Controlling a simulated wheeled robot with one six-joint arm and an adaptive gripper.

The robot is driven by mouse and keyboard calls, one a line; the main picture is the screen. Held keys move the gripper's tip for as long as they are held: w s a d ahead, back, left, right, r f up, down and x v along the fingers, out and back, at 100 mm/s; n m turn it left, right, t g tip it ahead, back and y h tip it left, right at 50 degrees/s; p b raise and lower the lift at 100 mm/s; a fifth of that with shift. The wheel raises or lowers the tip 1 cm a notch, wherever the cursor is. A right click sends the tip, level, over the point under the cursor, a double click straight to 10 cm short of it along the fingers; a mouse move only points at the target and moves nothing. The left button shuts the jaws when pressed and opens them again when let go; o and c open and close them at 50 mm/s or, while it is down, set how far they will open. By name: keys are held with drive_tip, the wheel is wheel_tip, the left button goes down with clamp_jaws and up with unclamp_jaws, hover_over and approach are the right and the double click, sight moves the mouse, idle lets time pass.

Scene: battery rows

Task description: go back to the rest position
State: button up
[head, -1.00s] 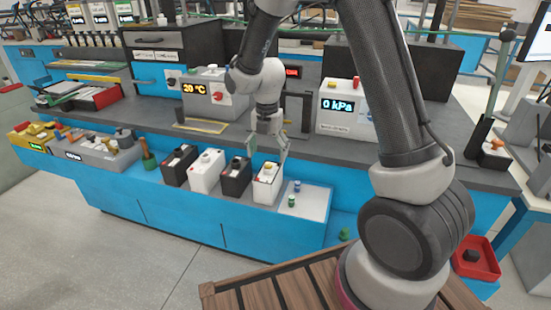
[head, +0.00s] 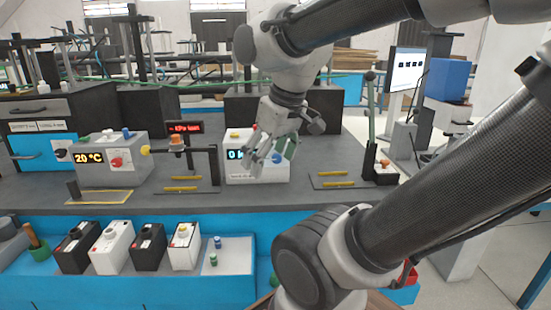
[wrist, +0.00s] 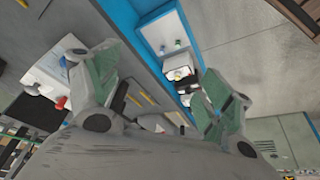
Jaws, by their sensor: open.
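My gripper (head: 268,158) is open and empty in the head view, raised in front of the white pressure box (head: 243,172) and partly covering its display. In the wrist view its two green-padded fingers (wrist: 160,85) stand wide apart with nothing between them. My arm is bent, with its large joint low in the middle of the head view. Below and left of the gripper, a row of black and white batteries (head: 110,246) stands on the blue front shelf. The white battery with a yellow cap (head: 184,248) is at the row's right end.
A white plate (head: 232,262) with small blue and green caps lies right of the batteries. The temperature box (head: 112,160) stands on the grey bench (head: 330,205) at left. A stand with an upright lever (head: 372,140) is at right. The air around the gripper looks free.

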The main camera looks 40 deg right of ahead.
drive_tip(key=shift+s+d+m, duration=0.2)
drive_tip(key=shift+s+m, duration=0.6)
drive_tip(key=shift+s, duration=0.05)
idle(0.7)
